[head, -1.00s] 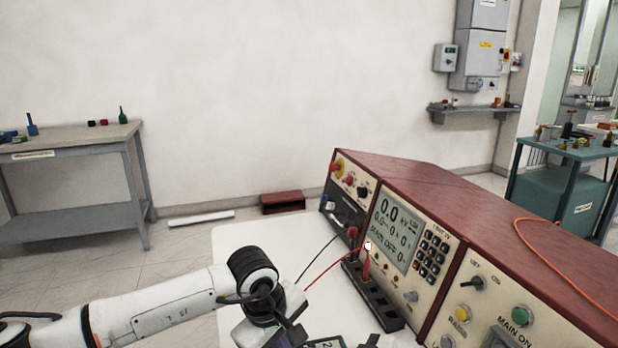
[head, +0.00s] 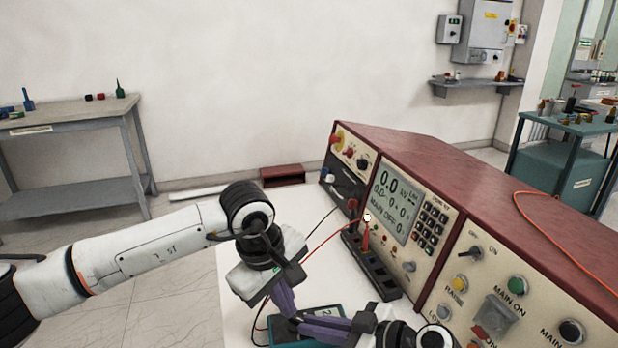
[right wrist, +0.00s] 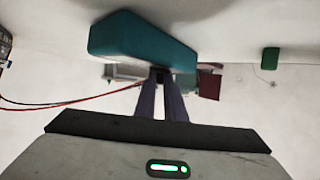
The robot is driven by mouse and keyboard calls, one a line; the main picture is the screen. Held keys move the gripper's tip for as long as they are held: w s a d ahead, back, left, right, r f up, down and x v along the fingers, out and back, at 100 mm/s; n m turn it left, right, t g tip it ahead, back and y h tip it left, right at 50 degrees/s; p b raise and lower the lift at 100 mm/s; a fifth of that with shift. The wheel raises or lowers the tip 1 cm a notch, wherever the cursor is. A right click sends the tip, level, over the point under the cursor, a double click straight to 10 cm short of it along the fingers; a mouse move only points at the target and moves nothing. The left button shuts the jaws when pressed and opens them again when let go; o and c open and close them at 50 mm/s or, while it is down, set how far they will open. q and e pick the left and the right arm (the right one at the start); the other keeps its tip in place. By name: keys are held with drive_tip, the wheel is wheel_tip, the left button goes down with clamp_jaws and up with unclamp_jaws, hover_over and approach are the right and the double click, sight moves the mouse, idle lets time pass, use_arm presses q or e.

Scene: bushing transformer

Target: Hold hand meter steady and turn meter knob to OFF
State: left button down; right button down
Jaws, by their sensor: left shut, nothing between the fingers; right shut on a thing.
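The teal hand meter (head: 320,311) is at the bottom of the head view, its small display partly visible. In the right wrist view the hand meter (right wrist: 140,40) shows edge-on above the fingers. My right gripper (right wrist: 162,78) is shut on its edge; in the head view this arm enters from the bottom right. My left gripper (head: 290,314) is shut and empty, its purple fingers pointing down over the meter face. Whether its tips touch the meter I cannot tell. The meter knob is not distinguishable behind the purple fingers.
The red-topped test console (head: 430,165) stands close on the right, with a black terminal block (head: 370,268) before it. Red and black leads run from there toward the meter. The white table (head: 240,320) lies beneath. A grey bench (head: 75,140) is far left.

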drive_tip(key=shift+s, duration=0.1)
drive_tip(key=c, duration=1.7)
unclamp_jaws()
drive_tip(key=shift+c, duration=0.2)
